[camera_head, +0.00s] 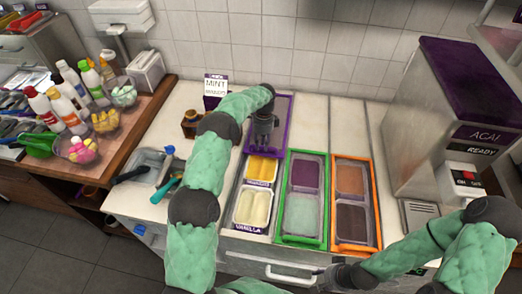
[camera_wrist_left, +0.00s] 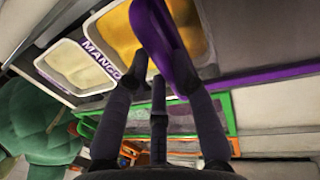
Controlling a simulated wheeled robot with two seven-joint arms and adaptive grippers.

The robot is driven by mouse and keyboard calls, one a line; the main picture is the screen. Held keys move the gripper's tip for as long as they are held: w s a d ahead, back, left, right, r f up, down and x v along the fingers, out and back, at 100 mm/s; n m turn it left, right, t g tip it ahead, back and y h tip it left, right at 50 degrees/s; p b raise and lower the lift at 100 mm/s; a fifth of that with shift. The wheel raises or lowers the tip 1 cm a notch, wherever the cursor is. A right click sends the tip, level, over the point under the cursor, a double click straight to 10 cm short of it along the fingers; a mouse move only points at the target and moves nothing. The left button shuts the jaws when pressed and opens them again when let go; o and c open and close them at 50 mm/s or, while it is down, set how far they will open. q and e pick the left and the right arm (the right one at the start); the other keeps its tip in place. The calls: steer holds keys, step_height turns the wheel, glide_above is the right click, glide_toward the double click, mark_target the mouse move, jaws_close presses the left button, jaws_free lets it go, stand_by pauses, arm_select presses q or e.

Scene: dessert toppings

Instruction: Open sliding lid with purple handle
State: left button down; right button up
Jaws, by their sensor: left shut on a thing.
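The sliding lid (camera_head: 285,112) lies over the back part of the purple-edged bay. Below it two tubs stand uncovered, a yellow mango tub (camera_head: 262,170) and a pale vanilla tub (camera_head: 252,208). My left gripper (camera_head: 263,139) is over the lid's front part and hides the handle in the head view. In the left wrist view the purple handle (camera_wrist_left: 165,45) lies between the fingers of my left gripper (camera_wrist_left: 160,78), which is shut on it. My right gripper (camera_head: 328,279) is low at the counter's front edge, away from the lid; its fingers are too small to read.
A green-framed bay (camera_head: 302,240) and an orange-framed bay (camera_head: 354,247) with filled tubs sit to the right. An acai machine (camera_head: 435,105) stands further right. Scoops in a grey tray (camera_head: 145,163) and a mint sign (camera_head: 215,88) are on the left.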

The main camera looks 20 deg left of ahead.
arm_select(q)
steer(key=shift+w+a+b, duration=0.1)
steer(key=shift+w+a, duration=0.1)
steer(key=shift+w, duration=0.55)
steer(key=shift+w+a+b, duration=0.15)
steer(key=shift+w, duration=0.55)
steer(key=shift+w+a+b, duration=0.1)
steer(key=shift+w+a, duration=0.1)
steer(key=shift+w, duration=0.55)
steer(key=c, duration=1)
jaws_free()
step_height(320, 180, up, 10)
steer(key=shift+r, duration=0.1)
